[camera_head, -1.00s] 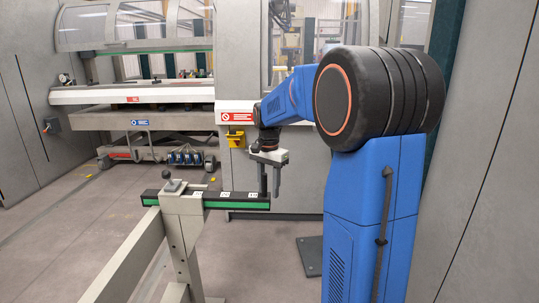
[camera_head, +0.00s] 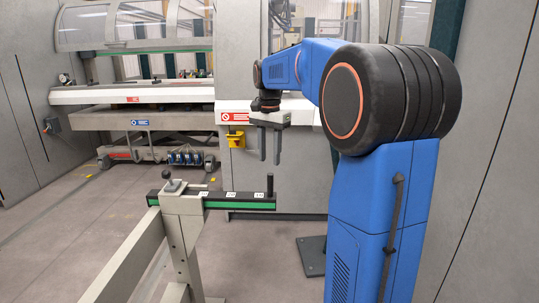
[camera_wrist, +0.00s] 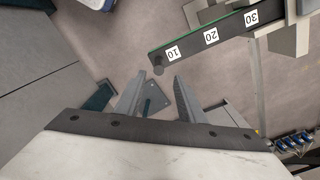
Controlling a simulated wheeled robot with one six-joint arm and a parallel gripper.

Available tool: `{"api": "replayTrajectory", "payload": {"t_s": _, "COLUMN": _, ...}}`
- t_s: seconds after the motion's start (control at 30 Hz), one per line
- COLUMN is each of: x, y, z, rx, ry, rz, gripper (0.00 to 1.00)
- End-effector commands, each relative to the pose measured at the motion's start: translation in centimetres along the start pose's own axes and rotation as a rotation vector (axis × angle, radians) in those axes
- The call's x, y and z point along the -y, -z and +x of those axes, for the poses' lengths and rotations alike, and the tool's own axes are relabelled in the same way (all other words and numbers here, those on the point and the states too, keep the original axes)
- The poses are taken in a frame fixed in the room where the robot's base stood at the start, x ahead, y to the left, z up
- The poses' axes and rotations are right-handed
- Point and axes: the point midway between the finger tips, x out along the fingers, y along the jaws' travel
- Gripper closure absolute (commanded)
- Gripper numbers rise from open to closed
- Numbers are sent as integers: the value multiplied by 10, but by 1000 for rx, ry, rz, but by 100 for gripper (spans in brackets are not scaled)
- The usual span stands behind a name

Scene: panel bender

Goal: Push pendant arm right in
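The pendant arm (camera_head: 240,201) is a dark bar with a green stripe and white number labels, lying level across a pale post (camera_head: 184,230). A dark upright peg (camera_head: 270,184) stands at its right end. My gripper (camera_head: 270,160) is open and empty, fingers pointing down, above and about in line with the peg, apart from it. In the wrist view, my gripper (camera_wrist: 160,80) has its fingers spread, with the bar (camera_wrist: 215,38) reaching in from the upper right, labels 10, 20 and 30 showing. The peg (camera_wrist: 158,66) shows just beyond the fingertips.
A black clamp knob (camera_head: 172,185) sits on the post top. A pale rail (camera_head: 125,268) runs from the post to the lower left. The machine with a red-signed panel (camera_head: 236,117) and yellow box (camera_head: 236,139) stands behind. A dark floor plate (camera_head: 312,256) lies right of the bar.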

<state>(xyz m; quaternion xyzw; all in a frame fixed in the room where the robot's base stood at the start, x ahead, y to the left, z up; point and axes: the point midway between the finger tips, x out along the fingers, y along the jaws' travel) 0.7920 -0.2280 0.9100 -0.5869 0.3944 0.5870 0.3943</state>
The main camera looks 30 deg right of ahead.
Motion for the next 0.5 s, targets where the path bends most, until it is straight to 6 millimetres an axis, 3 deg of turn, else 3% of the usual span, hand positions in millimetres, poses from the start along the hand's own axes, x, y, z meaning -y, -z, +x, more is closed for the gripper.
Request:
{"api": "replayTrajectory", "payload": {"t_s": 0.3, "x": 0, "y": 0, "z": -2, "rx": 0, "ry": 0, "rz": 0, "gripper": 64}}
{"api": "replayTrajectory", "payload": {"t_s": 0.5, "x": 1, "y": 1, "z": -45, "rx": -3, "ry": 3, "rz": 0, "gripper": 64}}
